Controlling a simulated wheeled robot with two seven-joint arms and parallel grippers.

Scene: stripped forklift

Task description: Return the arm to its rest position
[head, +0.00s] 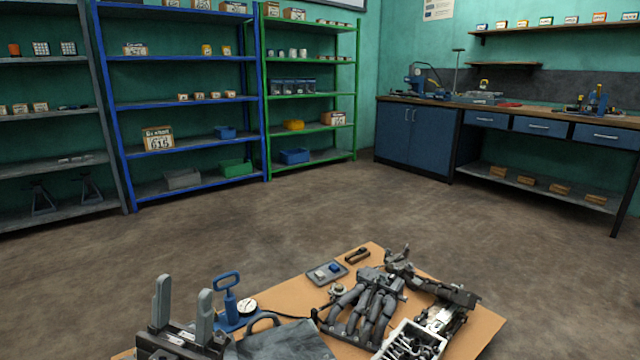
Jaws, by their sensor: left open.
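My left gripper (184,290) is at the bottom left of the head view, its two grey fingers pointing up and spread apart. Nothing shows between them. It is in front of the left part of a wooden-topped table (290,300). Its height above the table is hard to tell. My right gripper is not in view.
On the table are a blue hand pump with a gauge (229,303), a small grey tray (327,273), a dark grey mechanical assembly (367,303) and a white crate (428,340) of metal parts. Shelves (190,100) and a workbench (500,110) stand behind, across open floor (290,215).

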